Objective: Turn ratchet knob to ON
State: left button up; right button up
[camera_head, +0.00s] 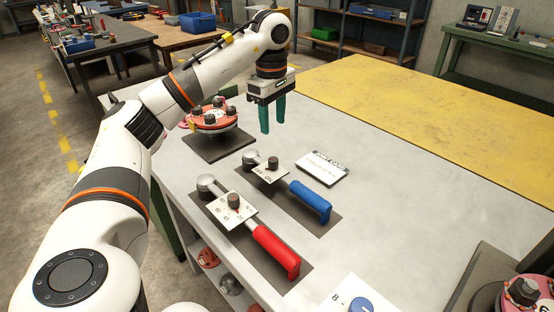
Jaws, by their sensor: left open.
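The ratchet (312,203) with the blue handle lies on a dark mat in the middle of the grey bench. A white plate with black lettering, part of it seeming to read ON, sits on its shaft. The dark ratchet knob (273,163) stands on that plate; its exact pointing is too small to read. My left gripper (272,115) is open and empty, its green fingers pointing down. It is above the bench, beyond the knob and to the right of the red spool flange, apart from both. My right gripper is not in view.
A red-handled wrench (276,250) with a numbered plate lies nearer. The red spool flange (214,117) with several dark bolts stands at back left. A white card (322,168) lies right of the ratchet. A blue knob (360,305) is at the front.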

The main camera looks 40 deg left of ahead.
aim_at(272, 159)
pick_arm(q)
notch_tip(272, 159, down, 11)
jog(key=shift+s+f, duration=0.1)
dwell(0.3)
jog(key=c, duration=1)
